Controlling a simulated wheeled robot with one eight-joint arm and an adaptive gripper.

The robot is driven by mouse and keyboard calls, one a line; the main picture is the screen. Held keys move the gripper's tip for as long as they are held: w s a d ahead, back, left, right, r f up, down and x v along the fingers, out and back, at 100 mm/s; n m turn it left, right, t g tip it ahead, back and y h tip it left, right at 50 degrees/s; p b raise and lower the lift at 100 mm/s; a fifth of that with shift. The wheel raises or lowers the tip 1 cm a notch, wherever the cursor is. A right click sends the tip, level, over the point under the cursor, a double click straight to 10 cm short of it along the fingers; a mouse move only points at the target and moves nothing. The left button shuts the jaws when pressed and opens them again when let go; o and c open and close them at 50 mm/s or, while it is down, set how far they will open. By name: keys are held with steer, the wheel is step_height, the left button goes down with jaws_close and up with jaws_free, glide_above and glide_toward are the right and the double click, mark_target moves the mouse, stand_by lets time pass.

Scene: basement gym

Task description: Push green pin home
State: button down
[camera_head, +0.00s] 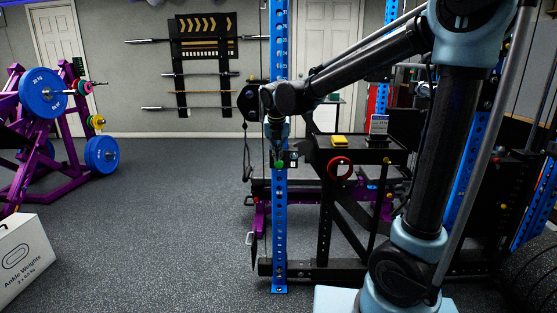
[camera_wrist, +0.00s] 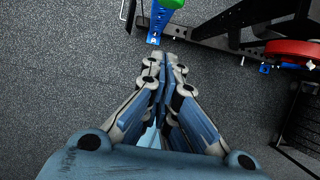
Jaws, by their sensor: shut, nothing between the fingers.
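The green pin (camera_head: 279,165) shows as a small round green knob on the blue perforated upright (camera_head: 280,225) in the head view. In the wrist view the green knob (camera_wrist: 172,3) is cut off by the top edge, beyond my fingertips. My gripper (camera_wrist: 163,57) is shut and empty, with its fingers together and pointing toward the foot of the upright. In the head view my gripper (camera_head: 277,148) is small and dark, pointing down just above the green knob. I cannot tell whether it touches the knob, or how deep the pin sits.
A red ring (camera_head: 340,168) hangs on the black rack frame to the right, beneath a yellow block (camera_head: 340,141). Purple racks with blue plates (camera_head: 42,92) stand at left. A white ankle weights box (camera_head: 22,258) is at lower left. The floor (camera_head: 165,220) between is clear.

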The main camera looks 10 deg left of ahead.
mark_target(279, 166)
steer(key=x, duration=0.3)
steer(key=w+x, duration=0.1)
steer(key=x, duration=0.2)
steer(key=w+x, duration=0.1)
steer(key=x, duration=0.3)
steer(key=shift+a+r, duration=0.15)
steer(key=shift+r, duration=0.3)
steer(key=shift+w+a, duration=0.1)
steer(key=shift+w, duration=0.65)
steer(key=shift+w, duration=0.1)
steer(key=shift+w+a, duration=0.2)
steer(key=shift+w, duration=1.15)
steer(key=shift+r, duration=0.1)
